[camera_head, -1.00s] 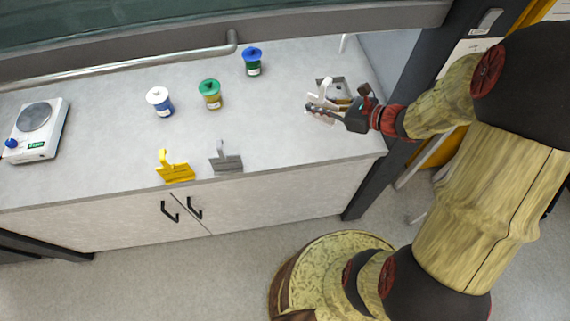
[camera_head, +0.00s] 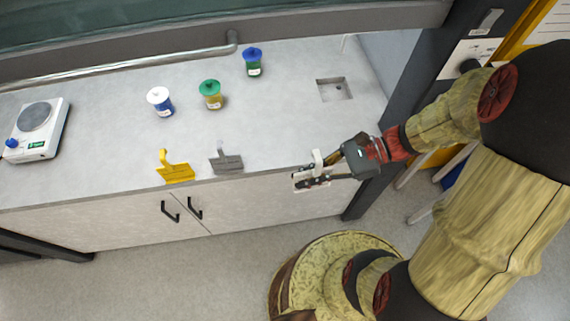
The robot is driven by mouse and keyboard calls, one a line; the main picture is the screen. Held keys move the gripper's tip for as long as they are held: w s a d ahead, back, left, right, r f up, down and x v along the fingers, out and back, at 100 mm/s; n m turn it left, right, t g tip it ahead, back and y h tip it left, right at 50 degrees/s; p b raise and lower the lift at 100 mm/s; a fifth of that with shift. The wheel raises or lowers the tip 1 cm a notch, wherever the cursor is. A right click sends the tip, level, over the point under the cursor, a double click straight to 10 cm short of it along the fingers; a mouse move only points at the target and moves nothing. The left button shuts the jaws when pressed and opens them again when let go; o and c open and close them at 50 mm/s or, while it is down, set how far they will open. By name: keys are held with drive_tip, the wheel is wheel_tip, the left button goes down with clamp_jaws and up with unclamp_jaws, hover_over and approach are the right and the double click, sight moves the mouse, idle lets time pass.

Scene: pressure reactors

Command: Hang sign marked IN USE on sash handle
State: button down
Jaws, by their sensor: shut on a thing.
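My gripper (camera_head: 318,177) is shut on a white hooked sign (camera_head: 309,181), held near the front edge of the bench at the right. The sign's hook points up, and the fingers cover part of its face, so its text cannot be read. A yellow hooked sign (camera_head: 176,174) and a grey hooked sign (camera_head: 228,162) stand on the bench near the front edge, left of my gripper. Their lettering is too small to read. A grey horizontal bar (camera_head: 130,66), which looks like the sash handle, runs along the lower edge of the dark sash at the upper left.
Jars with a white lid (camera_head: 158,100), green lid (camera_head: 211,94) and blue lid (camera_head: 253,61) stand on the bench. A balance (camera_head: 36,129) is at the far left. A small sink (camera_head: 334,89) is at the right. A dark frame post (camera_head: 400,110) stands beside my arm.

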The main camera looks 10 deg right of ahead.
drive_tip(key=shift+w+a+f+b, duration=0.7)
drive_tip(key=shift+w+f+b, duration=0.5)
drive_tip(key=shift+w+f, duration=1)
drive_tip(key=shift+w+a+f+b, duration=0.65)
drive_tip(key=shift+w+f+b, duration=0.6)
drive_tip(key=shift+w+f, duration=0.9)
drive_tip(key=shift+w+a+f+b, duration=0.7)
drive_tip(key=shift+w+f+b, duration=0.5)
drive_tip(key=shift+w+f, duration=0.95)
drive_tip(key=shift+w, duration=0.2)
drive_tip(key=c, duration=2)
unclamp_jaws()
drive_tip(key=shift+f+b, duration=0.15)
drive_tip(key=shift+b, duration=0.6)
drive_tip(key=p+v, duration=0.2)
drive_tip(key=v, duration=0.1)
drive_tip(key=p+v, duration=0.1)
drive_tip(key=v, duration=0.3)
drive_tip(key=shift+a+r+p, duration=0.2)
drive_tip(key=shift+r+p, duration=0.2)
drive_tip(key=shift+d+r, duration=0.15)
drive_tip(key=shift+d, duration=0.35)
